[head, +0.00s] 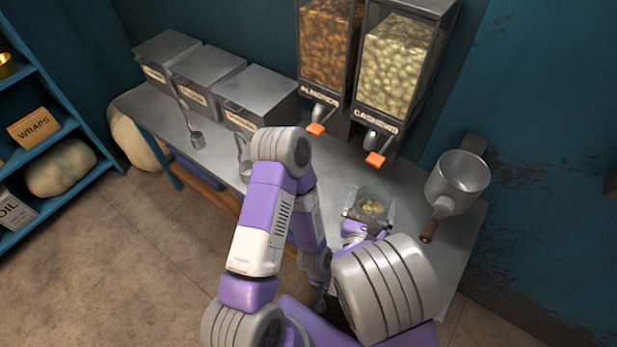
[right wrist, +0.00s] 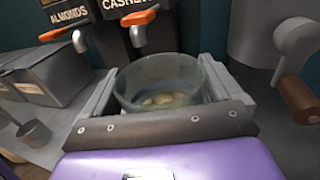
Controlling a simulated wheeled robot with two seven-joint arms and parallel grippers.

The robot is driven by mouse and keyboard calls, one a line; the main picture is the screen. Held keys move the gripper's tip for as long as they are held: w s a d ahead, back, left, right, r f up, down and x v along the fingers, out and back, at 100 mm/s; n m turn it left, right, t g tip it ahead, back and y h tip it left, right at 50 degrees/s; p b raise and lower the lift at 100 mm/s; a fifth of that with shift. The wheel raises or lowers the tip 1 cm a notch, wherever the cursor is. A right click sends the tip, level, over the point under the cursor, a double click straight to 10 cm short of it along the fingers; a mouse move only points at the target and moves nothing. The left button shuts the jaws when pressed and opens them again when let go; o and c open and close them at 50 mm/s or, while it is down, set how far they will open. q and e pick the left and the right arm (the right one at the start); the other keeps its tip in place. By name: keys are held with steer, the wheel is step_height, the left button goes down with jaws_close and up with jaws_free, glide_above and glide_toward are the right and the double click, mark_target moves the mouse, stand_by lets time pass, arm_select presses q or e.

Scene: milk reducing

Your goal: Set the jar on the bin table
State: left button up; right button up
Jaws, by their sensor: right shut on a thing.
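The jar (head: 383,193) is clear glass with a few pale nuts at its bottom. My right gripper (head: 371,209) is shut on it, below the cashew dispenser at the right part of the bin table (head: 455,243). In the right wrist view the jar (right wrist: 160,72) stands upright between the two fingers of the gripper (right wrist: 155,90). Its base is hidden, so I cannot tell whether it touches the tabletop. My left arm is folded in front of the table, and its gripper is not clearly visible.
Almond (head: 325,45) and cashew (head: 396,62) dispensers with orange-tipped levers stand behind. Several lidded metal bins (head: 255,95) and a ladle (head: 195,136) are at left. Shelves (head: 75,125) stand far left.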

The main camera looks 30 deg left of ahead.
steer(key=shift+s, duration=0.2)
step_height(320, 180, down, 10)
steer(key=b, duration=0.4)
steer(key=o, duration=1.4)
steer(key=shift+f, duration=0.15)
steer(key=shift+r, duration=0.2)
steer(key=shift+s, duration=0.35)
steer(key=v, duration=1.1)
steer(key=shift+s+b, duration=0.25)
steer(key=shift+b, duration=0.05)
